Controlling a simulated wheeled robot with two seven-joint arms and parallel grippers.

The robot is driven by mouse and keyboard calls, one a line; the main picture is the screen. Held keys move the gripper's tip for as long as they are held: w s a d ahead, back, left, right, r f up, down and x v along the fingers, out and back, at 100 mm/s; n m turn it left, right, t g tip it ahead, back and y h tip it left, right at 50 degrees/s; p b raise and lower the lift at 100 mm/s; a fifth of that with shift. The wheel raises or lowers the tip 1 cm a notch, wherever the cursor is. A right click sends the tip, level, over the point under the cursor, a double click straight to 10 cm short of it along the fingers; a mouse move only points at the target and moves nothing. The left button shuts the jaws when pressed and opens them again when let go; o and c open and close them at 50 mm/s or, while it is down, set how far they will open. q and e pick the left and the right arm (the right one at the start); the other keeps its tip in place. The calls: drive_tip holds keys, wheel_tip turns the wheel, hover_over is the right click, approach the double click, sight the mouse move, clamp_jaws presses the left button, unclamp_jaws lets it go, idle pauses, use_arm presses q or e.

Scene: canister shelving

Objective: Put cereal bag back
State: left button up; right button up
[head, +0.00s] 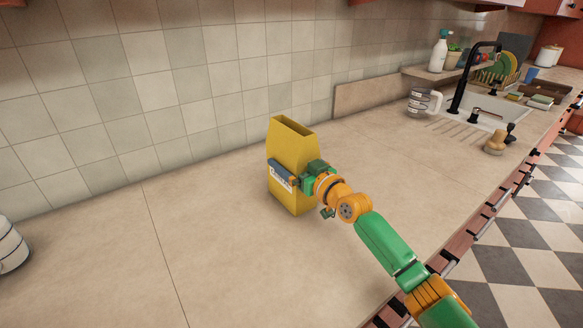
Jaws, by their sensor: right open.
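A tall yellow open-topped container (290,150) with a white label on its front, which I take for the cereal bag, stands upright on the counter (210,240) near the tiled wall. My right gripper (297,176) is at its middle height, reaching in from the right. A dark finger lies across its front face, and the green gripper body is at its right side. The jaws are open, and I cannot tell whether they touch it. The far side of the container is hidden. My left gripper is not in view.
A white rounded object (12,247) is cut off at the left edge. At the back right are a sink (478,122) with a black faucet (470,78), a glass jug (422,102), a spray bottle (438,52) and a brush (496,142). The counter left of the container is clear.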

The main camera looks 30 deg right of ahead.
drive_tip(key=shift+s+r, duration=0.1)
drive_tip(key=c, duration=1.2)
